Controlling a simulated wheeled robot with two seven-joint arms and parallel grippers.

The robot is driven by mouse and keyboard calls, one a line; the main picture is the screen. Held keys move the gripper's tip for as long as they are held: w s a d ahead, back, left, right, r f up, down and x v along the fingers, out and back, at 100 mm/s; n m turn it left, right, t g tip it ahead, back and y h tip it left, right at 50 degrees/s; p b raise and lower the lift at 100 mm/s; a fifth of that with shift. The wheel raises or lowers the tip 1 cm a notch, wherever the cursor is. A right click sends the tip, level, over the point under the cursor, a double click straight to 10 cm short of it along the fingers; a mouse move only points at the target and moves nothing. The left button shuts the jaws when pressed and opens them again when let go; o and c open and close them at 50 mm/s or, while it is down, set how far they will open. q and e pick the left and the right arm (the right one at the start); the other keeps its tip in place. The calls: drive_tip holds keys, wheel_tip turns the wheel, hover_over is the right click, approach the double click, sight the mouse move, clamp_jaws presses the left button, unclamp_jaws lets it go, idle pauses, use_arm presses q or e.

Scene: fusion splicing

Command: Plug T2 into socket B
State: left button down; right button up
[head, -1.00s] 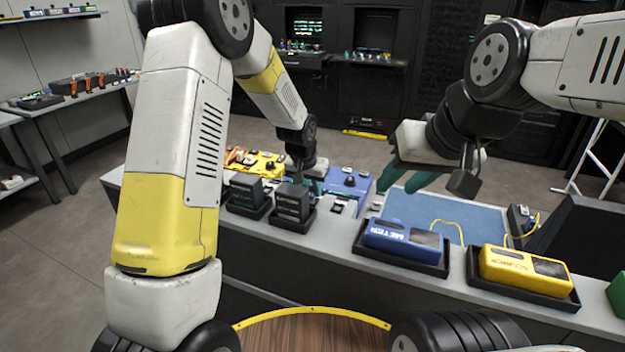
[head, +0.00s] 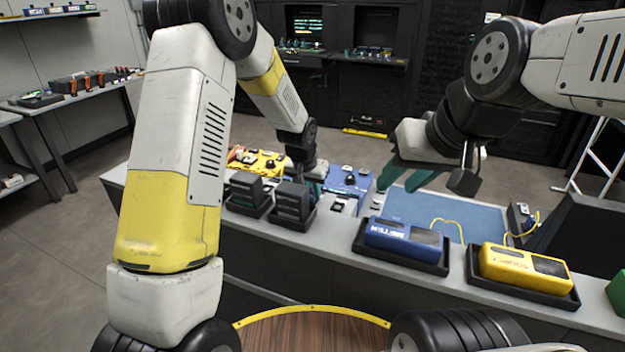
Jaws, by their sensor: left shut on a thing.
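My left gripper (head: 310,184) is at the table, just behind the right one of two black box units. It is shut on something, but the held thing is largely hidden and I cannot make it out. A blue panel (head: 355,190) with dark knobs lies just right of it, and a yellow panel (head: 268,163) lies to its left. I cannot read any label that marks T2 or socket B. My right gripper (head: 402,187) has green fingers, seems open and empty, and hangs above the blue mat (head: 470,220).
Two black box units, the left one (head: 246,188) and the right one (head: 291,199), stand in trays at the near edge. A blue meter (head: 402,238) and a yellow device (head: 512,266) sit in trays further right. A yellow cable (head: 447,222) lies on the mat.

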use_arm(q)
drive_tip(key=c, duration=1.3)
unclamp_jaws()
drive_tip(key=shift+o, duration=0.2)
drive_tip(key=shift+r, duration=0.15)
